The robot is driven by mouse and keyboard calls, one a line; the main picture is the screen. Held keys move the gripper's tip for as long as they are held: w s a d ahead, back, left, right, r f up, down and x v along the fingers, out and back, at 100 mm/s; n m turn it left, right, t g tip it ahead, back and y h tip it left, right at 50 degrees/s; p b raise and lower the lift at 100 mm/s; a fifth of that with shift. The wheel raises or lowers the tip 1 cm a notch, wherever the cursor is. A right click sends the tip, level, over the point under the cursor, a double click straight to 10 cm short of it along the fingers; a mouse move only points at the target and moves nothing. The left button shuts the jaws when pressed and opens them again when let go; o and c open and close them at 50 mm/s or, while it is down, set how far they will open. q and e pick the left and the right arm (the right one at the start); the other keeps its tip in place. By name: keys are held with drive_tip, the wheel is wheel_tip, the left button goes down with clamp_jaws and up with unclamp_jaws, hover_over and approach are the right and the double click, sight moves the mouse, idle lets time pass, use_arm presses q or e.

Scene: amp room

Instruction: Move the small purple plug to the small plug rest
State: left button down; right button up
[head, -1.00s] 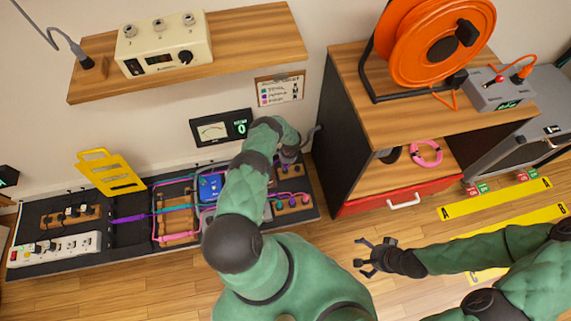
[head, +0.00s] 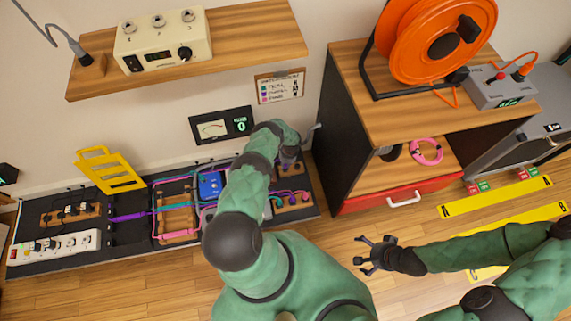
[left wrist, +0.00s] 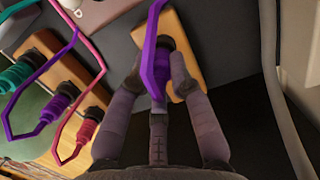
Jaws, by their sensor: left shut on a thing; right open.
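In the left wrist view, my left gripper (left wrist: 158,85) is shut on a purple plug (left wrist: 160,70) with a purple cable rising from it. The plug's dark end lies over a small wooden block (left wrist: 182,65); I cannot tell whether it is seated there. In the head view, my left gripper (head: 290,156) is low at the bench's right end, and my arm hides the held plug. My right gripper (head: 372,254) is open and empty above the floor.
A wooden block with teal (left wrist: 15,75), purple (left wrist: 55,105) and pink (left wrist: 90,125) plugs sits left of the held plug. In the head view, a dark cabinet (head: 335,145) stands close right of my left gripper. A meter (head: 220,126) is behind.

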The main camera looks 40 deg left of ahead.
use_arm(q)
drive_tip(key=c, duration=1.1)
unclamp_jaws()
drive_tip(key=shift+o, duration=0.2)
drive_tip(key=shift+r, duration=0.15)
wheel_tip(320, 180, up, 12)
drive_tip(key=w+d, duration=0.1)
drive_tip(key=shift+f, duration=0.2)
drive_tip(key=shift+w, duration=0.15)
